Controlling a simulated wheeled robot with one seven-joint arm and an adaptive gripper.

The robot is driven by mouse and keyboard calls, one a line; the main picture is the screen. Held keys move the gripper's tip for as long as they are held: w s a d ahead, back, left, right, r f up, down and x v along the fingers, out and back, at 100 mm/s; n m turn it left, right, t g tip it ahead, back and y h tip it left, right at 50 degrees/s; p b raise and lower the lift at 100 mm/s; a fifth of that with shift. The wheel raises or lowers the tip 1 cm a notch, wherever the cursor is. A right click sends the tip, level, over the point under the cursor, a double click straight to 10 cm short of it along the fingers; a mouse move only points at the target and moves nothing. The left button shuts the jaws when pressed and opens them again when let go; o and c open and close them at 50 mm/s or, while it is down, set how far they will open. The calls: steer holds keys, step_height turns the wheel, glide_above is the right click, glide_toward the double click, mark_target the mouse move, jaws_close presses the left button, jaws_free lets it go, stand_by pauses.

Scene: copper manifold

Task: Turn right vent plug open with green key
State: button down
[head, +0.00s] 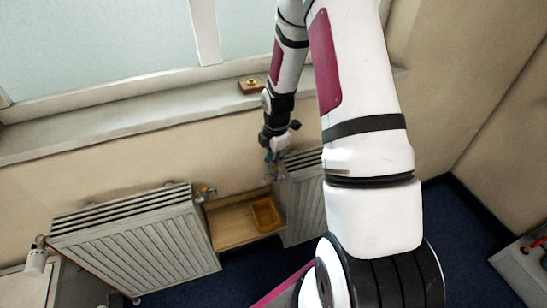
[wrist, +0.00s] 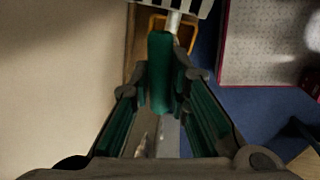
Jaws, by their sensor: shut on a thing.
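The green key (wrist: 160,70) is upright in the wrist view, between the fingertips of my gripper (wrist: 163,82), which is shut on it. In the head view my gripper (head: 273,156) is small and dark, above the left end of the right radiator (head: 304,205). In the wrist view, a white part with dark slots (wrist: 168,6), apparently the radiator's top, lies just beyond the key. The right vent plug cannot be made out. I cannot tell whether the key touches it.
The left radiator (head: 140,245) has a brass fitting (head: 206,191) at its upper right end. A yellow tray (head: 266,214) sits on a wooden board (head: 228,226) between the radiators. A small wooden block with a brass piece (head: 252,86) rests on the windowsill (head: 150,122).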

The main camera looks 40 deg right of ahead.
steer(key=shift+s+n+p, duration=0.15)
steer(key=shift+n+p, duration=0.45)
steer(key=shift+n, duration=0.5)
steer(key=shift+f, duration=0.1)
